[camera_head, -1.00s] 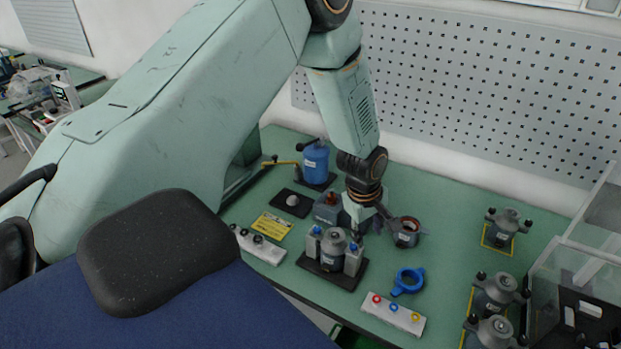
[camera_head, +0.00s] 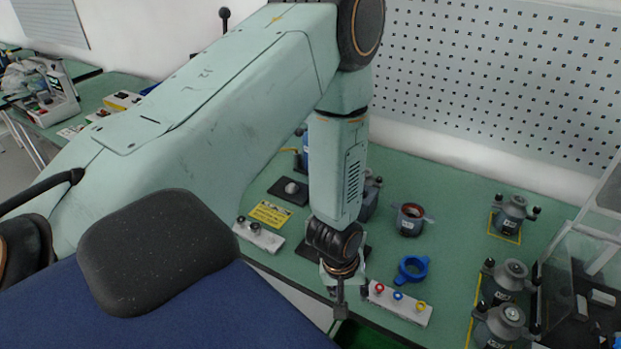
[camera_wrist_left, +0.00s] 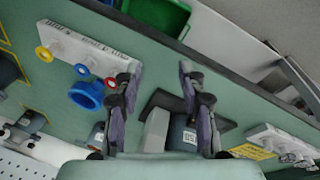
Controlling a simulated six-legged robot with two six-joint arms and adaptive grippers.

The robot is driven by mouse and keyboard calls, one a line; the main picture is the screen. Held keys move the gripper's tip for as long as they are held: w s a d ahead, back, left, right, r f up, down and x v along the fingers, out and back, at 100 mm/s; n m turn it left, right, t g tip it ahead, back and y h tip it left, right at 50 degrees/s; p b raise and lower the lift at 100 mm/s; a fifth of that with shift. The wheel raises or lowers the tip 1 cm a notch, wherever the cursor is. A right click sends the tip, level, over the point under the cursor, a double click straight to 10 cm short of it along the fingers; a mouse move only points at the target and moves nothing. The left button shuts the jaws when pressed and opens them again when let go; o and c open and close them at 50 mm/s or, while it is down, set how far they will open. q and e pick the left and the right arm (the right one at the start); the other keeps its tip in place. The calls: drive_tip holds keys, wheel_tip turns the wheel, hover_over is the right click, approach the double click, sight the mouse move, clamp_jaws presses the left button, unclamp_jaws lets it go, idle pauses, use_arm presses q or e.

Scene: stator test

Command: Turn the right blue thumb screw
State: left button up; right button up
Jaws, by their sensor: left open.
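The blue thumb screws cannot be made out in either view now. In the head view my left arm covers the test fixture, and only bits of its black base (camera_head: 306,250) show beside the arm. The wrist view shows the black base (camera_wrist_left: 165,101), a grey block (camera_wrist_left: 156,131) and part of a grey stator (camera_wrist_left: 181,136) between and beyond the fingers. My left gripper (camera_head: 340,300) is over the table's front edge, in front of the fixture. In the wrist view the left gripper (camera_wrist_left: 159,80) is open with nothing between its fingers. My right gripper is not in view.
A white strip with coloured rings (camera_head: 399,303) and a blue ring part (camera_head: 411,269) lie right of the gripper. A white strip with black knobs (camera_head: 259,238) lies left. Stators (camera_head: 500,320) stand at the right. A green bin (camera_wrist_left: 160,14) is beyond the table edge.

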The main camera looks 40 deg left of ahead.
use_arm(q)
drive_tip(key=s+d+f+m+g+b, duration=0.1)
drive_tip(key=s+f+b, duration=0.4)
drive_tip(key=s+f, duration=0.5)
drive_tip(key=shift+s+d+m+g+b, duration=0.35)
drive_tip(key=shift+s+g, duration=0.25)
drive_tip(key=shift+s, duration=1.15)
drive_tip(key=shift+r, duration=0.15)
